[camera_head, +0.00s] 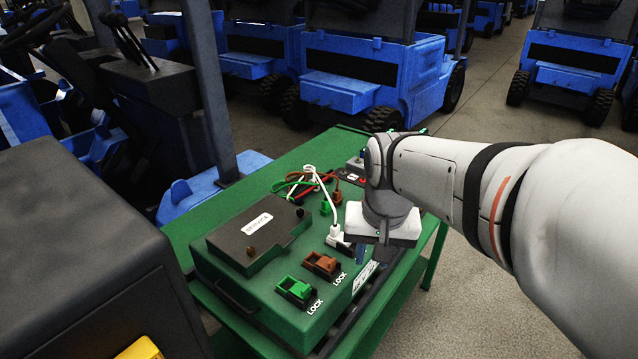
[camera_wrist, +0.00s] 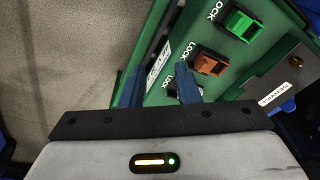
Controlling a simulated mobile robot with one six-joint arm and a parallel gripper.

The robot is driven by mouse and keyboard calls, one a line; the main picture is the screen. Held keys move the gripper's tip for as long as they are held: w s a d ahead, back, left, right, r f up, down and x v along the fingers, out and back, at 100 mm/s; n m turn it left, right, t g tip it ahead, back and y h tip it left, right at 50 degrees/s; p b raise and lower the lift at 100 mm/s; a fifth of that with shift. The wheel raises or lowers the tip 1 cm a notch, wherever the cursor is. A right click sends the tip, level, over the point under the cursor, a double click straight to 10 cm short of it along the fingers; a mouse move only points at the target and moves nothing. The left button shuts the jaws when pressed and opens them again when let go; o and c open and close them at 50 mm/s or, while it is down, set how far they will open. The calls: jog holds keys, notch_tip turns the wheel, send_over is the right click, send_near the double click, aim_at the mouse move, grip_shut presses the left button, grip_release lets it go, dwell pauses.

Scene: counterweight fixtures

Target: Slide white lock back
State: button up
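The white lock (camera_head: 337,237) sits on a dark base on the green box (camera_head: 262,310), in line with a brown lock (camera_head: 322,264) and a green lock (camera_head: 296,290). A white cable rises behind it. My gripper (camera_head: 372,254) is beside the white lock, on its right in the head view. In the wrist view, the blue fingers of my gripper (camera_wrist: 161,76) are apart with nothing visibly held between them. There, the right finger hides most of the white lock's place by the third LOCK label. The brown lock (camera_wrist: 209,64) and green lock (camera_wrist: 242,24) show clearly.
A dark service cover (camera_head: 240,240) is on the box, left of the locks. Red, green and white cables (camera_head: 312,180) loop behind. The green table (camera_head: 290,158) carries the box. Blue forklifts (camera_head: 375,75) stand behind. Grey floor is open at the right.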

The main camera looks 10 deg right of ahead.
jog(key=w+m, duration=0.2)
jog(key=w, duration=0.3)
jog(key=w+m+g+b, duration=0.1)
jog(key=w+m, duration=0.1)
jog(key=w, duration=0.2)
jog(key=w+m, duration=0.2)
jog(key=w, duration=0.3)
jog(key=shift+w+a+g, duration=0.25)
jog(key=shift+w+g, duration=0.05)
jog(key=shift+g, duration=0.1)
jog(key=shift+w+f, duration=0.1)
jog(key=shift+f, duration=0.15)
notch_tip(320, 180, down, 7)
jog(key=shift+f+b, duration=0.15)
jog(key=shift+b, duration=0.15)
jog(key=shift+c, duration=0.6)
grip_shut()
